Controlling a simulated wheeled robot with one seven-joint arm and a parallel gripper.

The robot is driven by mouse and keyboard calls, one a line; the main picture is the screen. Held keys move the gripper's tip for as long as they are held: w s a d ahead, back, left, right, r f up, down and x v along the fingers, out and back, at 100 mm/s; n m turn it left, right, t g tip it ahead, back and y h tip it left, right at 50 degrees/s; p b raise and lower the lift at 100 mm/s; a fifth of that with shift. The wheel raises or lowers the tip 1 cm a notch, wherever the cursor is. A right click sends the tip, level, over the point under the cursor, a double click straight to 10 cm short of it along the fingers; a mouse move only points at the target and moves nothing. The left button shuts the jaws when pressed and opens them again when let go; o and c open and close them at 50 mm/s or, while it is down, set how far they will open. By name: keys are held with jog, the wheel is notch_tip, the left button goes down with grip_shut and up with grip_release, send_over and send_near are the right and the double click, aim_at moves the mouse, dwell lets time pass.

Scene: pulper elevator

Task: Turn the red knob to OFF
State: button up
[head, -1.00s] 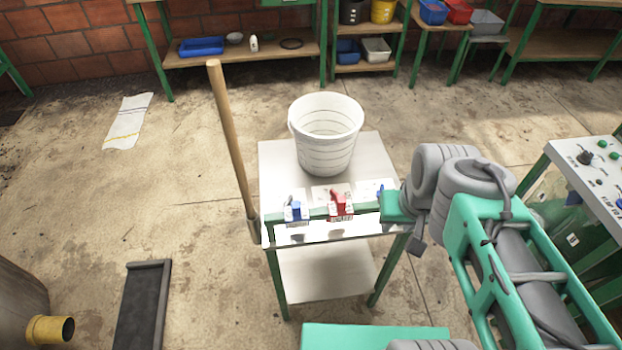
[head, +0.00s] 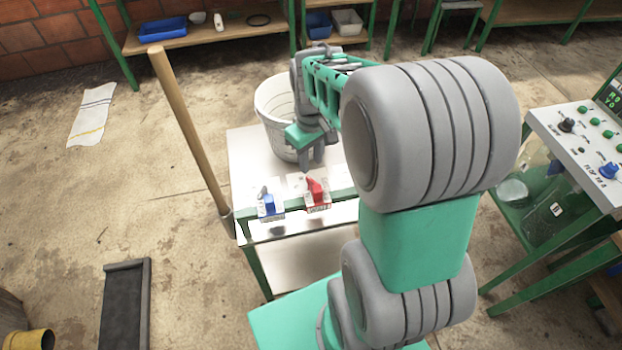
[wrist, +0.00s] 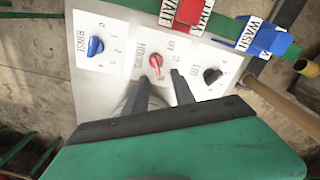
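The red knob (wrist: 156,62) sits on a pale label plate in the wrist view, between a blue knob (wrist: 95,46) and a black knob (wrist: 212,75). Lettering that reads like OFF is printed beside its upper right; I cannot tell where its pointer stands. My gripper (wrist: 160,78) is open, its two dark fingers apart, with tips just below the knob in the picture. Nothing is between them, and I cannot tell whether they touch the panel. In the head view my gripper (head: 311,157) is over the small metal table (head: 250,150); I cannot make out the knob there.
A red lever switch (head: 316,192) and a blue lever switch (head: 268,204) stand at the table's front edge. A white bucket (head: 272,105) stands behind my gripper. A wooden-handled tool (head: 185,120) leans at the left. A control panel (head: 580,150) is at right.

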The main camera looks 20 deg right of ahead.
aim_at(313, 181)
jog(key=shift+w+d+f, duration=0.2)
jog(key=shift+d+f, duration=0.05)
jog(key=shift+f, duration=0.2)
jog(key=shift+w+d+f, duration=0.15)
jog(key=shift+d+f, duration=0.1)
jog(key=shift+f, duration=0.55)
notch_tip(313, 181, down, 7)
jog(key=shift+r, duration=0.1)
jog(key=shift+c, duration=0.5)
grip_shut()
